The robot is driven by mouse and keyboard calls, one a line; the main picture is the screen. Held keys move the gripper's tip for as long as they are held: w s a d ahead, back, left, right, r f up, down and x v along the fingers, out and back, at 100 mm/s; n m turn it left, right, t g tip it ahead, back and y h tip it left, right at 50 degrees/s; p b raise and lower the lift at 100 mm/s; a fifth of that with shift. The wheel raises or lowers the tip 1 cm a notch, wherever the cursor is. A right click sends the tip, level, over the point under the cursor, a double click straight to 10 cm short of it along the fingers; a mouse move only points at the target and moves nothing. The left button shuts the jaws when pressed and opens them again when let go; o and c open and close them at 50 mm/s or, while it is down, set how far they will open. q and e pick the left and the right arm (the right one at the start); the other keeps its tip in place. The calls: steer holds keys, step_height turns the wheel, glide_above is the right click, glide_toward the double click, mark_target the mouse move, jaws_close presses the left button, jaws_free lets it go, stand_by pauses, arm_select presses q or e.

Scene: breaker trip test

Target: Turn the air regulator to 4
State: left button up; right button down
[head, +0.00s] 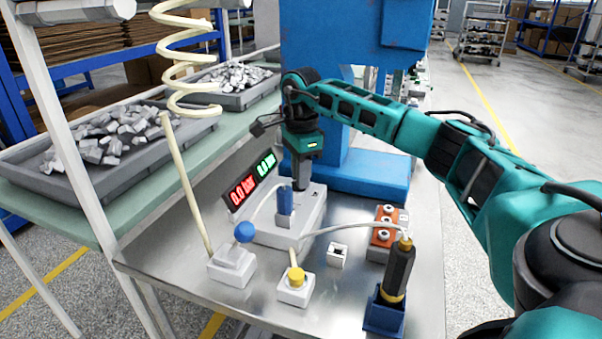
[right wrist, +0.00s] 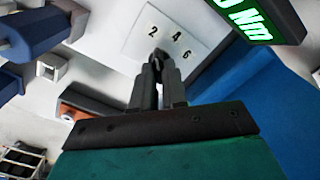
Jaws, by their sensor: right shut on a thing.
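The air regulator (head: 312,211) is a light grey housing near the middle of the metal bench. Its pale face (right wrist: 138,35) shows the numbers 2, 4 and 6 in the right wrist view. My right gripper (head: 301,190) points down at the housing from above and is shut on the small dark regulator knob. In the right wrist view, the fingertips (right wrist: 158,62) meet just below the numbers. They hide most of the knob, and I cannot tell its exact setting. A red display (head: 243,190) behind reads 0.0 bar. My left gripper is not in view.
A blue-ball lever (head: 244,232), a yellow button (head: 296,277) and a small white block (head: 338,255) stand in front. An orange block (head: 388,225) and a dark screwdriver (head: 399,266) in a blue holder (head: 384,317) stand right. A blue press (head: 335,165) rises behind.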

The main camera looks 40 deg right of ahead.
steer(key=shift+r+m+p, duration=0.15)
steer(key=shift+m+p, duration=1.4)
steer(key=shift+m, duration=0.15)
steer(key=shift+m+p, duration=0.3)
steer(key=shift+m, duration=0.1)
steer(key=shift+a+m+p, duration=0.1)
steer(key=shift+m+p, duration=0.4)
steer(key=shift+m, duration=0.3)
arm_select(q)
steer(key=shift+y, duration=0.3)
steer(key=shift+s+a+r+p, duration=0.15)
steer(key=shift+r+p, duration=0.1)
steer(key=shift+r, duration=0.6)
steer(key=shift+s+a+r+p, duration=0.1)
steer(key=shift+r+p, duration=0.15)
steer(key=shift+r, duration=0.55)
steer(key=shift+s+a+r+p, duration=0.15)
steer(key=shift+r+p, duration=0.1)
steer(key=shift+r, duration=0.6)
arm_select(e)
steer(key=shift+m, duration=1.4)
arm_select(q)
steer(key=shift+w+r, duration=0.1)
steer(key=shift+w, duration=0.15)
